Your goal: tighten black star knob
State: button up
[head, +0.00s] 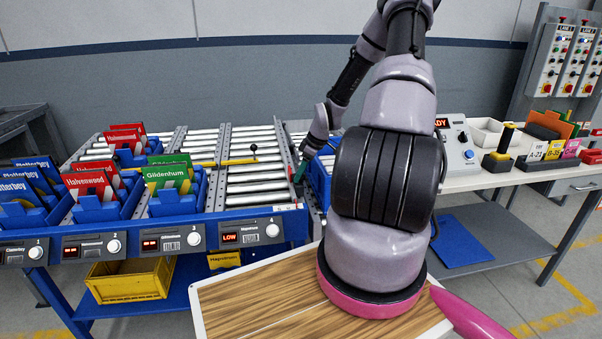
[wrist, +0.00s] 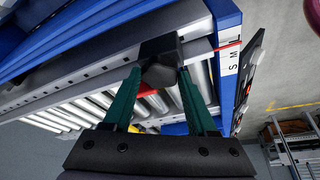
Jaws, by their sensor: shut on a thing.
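The black star knob (wrist: 160,72) shows in the wrist view on the grey rail at the side of a roller lane. My gripper (wrist: 163,82) has two green fingers, and their tips close on the knob from both sides. In the head view my gripper (head: 300,172) is small and reaches down at the right rail of the roller lanes. There the knob cannot be made out behind my fingers and arm. A red pointer and a scale with letters S and M (wrist: 229,58) sit beside the knob in the wrist view.
Blue bins with red and green cards (head: 168,176) fill the lanes at left. A yellow lever with a black ball (head: 254,147) crosses the rollers. A control box (head: 458,148) and white trays stand on the right bench. A yellow bin (head: 130,282) sits on the lower shelf.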

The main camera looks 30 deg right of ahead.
jog(key=shift+m, duration=0.3)
jog(key=m, duration=0.1)
jog(key=m+t+h, duration=0.1)
jog(key=m, duration=0.1)
jog(key=shift+s+a, duration=0.1)
jog(key=shift+a, duration=0.1)
jog(key=m+h, duration=0.1)
jog(key=m, duration=0.2)
jog(key=shift+a+m+t, duration=0.15)
jog(key=shift+m+t, duration=0.15)
jog(key=m+h, duration=0.1)
jog(key=m, duration=0.2)
jog(key=m+h, duration=0.2)
jog(key=m, duration=0.1)
jog(key=shift+a, duration=0.2)
jog(key=shift+m, duration=0.4)
jog(key=o, duration=1.4)
jog(key=shift+c, duration=0.2)
jog(key=shift+r, duration=0.1)
